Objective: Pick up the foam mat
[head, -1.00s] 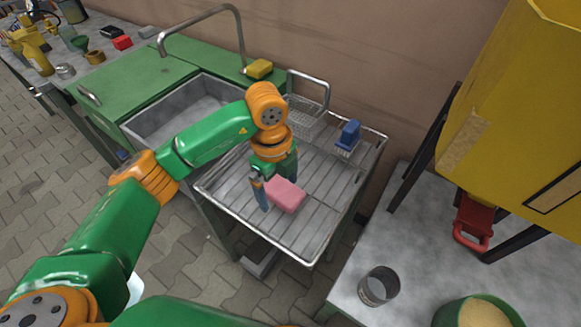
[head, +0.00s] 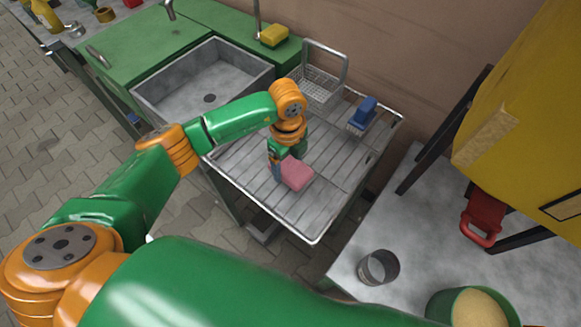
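A pink, pad-like block (head: 297,173), the only thing here that looks like the foam mat, is on or just above the slatted metal draining rack (head: 335,195). My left gripper (head: 284,164) points down at its left and far sides. One blue-grey fingertip shows against the block's left edge. The other finger is mostly hidden behind the block and wrist, so I cannot tell whether the gripper is closed on it. My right gripper is out of view.
A sink (head: 205,85) adjoins the rack on the left. A blue brush (head: 363,113) and a wire basket (head: 322,85) stand at the back. A yellow sponge (head: 273,35) lies on the green counter. A metal cup (head: 378,267) stands on the right table.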

